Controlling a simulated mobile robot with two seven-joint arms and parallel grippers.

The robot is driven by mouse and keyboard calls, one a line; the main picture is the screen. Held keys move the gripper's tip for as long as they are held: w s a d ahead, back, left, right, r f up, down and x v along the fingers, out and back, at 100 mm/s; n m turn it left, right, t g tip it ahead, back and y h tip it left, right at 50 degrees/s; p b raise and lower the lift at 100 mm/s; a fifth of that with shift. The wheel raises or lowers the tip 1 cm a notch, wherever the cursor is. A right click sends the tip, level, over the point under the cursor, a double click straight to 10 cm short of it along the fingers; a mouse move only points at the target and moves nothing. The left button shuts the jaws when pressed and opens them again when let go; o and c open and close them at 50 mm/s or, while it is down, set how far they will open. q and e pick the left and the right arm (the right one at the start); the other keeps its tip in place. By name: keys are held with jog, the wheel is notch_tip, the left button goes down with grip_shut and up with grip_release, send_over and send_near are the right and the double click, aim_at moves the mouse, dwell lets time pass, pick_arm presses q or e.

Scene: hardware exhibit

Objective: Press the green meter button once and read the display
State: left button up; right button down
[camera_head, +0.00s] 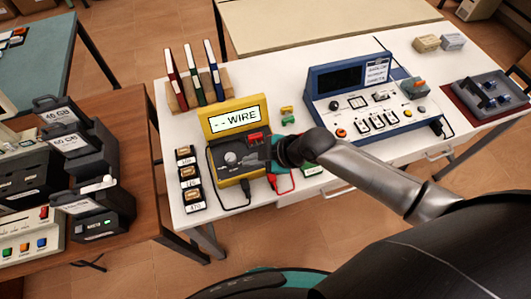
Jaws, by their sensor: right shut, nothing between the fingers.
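The yellow meter (235,106) stands open on the white table, its raised lid carrying a lit display (234,120) that reads "- - WIRE". Its dark panel has a round grey knob (230,158) and red parts (256,138) near the top right. My right gripper (251,161) is shut and empty, over the right part of the meter panel. I cannot tell whether it touches the panel. No green button can be made out on the meter; the gripper hides part of the panel. My left gripper is out of view.
A blue instrument console (350,110) stands to the right. Small labelled blocks (190,177) line the meter's left side, and binders in a wooden rack (178,100) stand behind it. A black cable (246,194) and red lead (285,191) lie at the meter's front.

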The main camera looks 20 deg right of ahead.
jog(key=w+d+n+t, duration=0.1)
jog(key=w+d+n, duration=0.1)
jog(key=w+d, duration=0.4)
jog(key=shift+w+d+f+t, duration=0.2)
jog(key=shift+w+d+t, duration=0.15)
jog(key=shift+d, duration=0.15)
notch_tip(320, 180, down, 7)
jog(key=b, duration=0.5)
jog(key=shift+f+b, duration=0.15)
jog(key=shift+b, duration=0.15)
jog(key=shift+f+b, duration=0.8)
jog(key=shift+b, duration=0.15)
dwell(0.7)
jog(key=shift+f+b, duration=0.4)
jog(key=shift+b, duration=0.15)
